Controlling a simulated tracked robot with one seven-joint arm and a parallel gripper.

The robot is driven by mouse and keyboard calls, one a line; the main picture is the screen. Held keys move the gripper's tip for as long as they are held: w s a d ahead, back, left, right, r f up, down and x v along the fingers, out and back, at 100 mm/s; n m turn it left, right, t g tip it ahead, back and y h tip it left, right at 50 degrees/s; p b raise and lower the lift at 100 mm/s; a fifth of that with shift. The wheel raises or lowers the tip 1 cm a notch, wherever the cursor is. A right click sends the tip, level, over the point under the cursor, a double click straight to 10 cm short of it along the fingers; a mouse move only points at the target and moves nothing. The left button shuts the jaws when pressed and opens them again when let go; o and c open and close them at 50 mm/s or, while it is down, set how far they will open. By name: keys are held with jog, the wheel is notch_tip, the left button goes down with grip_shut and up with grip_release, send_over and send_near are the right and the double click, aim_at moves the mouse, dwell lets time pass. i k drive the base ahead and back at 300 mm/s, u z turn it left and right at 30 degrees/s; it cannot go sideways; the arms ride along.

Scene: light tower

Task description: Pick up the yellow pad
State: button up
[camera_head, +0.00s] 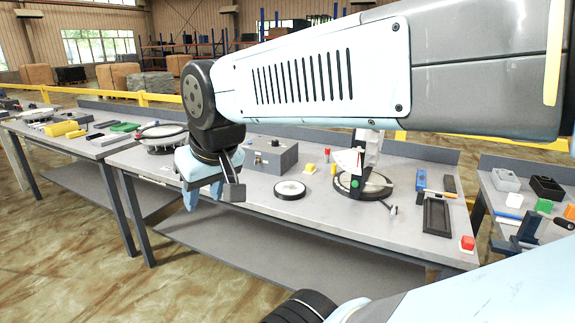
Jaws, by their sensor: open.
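Several yellow items are in view, and I cannot tell for certain which is the yellow pad. A small yellow block (310,168) sits on the middle workbench, right of the grey box. A larger yellow piece (62,129) lies on the left workbench. Another yellow block (569,212) is at the right picture edge. My gripper (204,197) hangs over the front edge of the middle workbench, pointing down. It is open, with nothing visible between its fingers. It is apart from all the yellow items.
My arm covers the upper right. Bare tabletop lies along the front.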

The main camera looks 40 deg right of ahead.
aim_at(310, 168)
jog(key=z, duration=0.4)
jog(key=i, duration=0.9)
jog(key=z, duration=0.9)
jog(key=i, duration=0.5)
jog(key=z, duration=0.35)
jog(key=k, duration=0.85)
jog(key=z, duration=0.2)
jog(key=i, duration=0.85)
jog(key=u, duration=0.1)
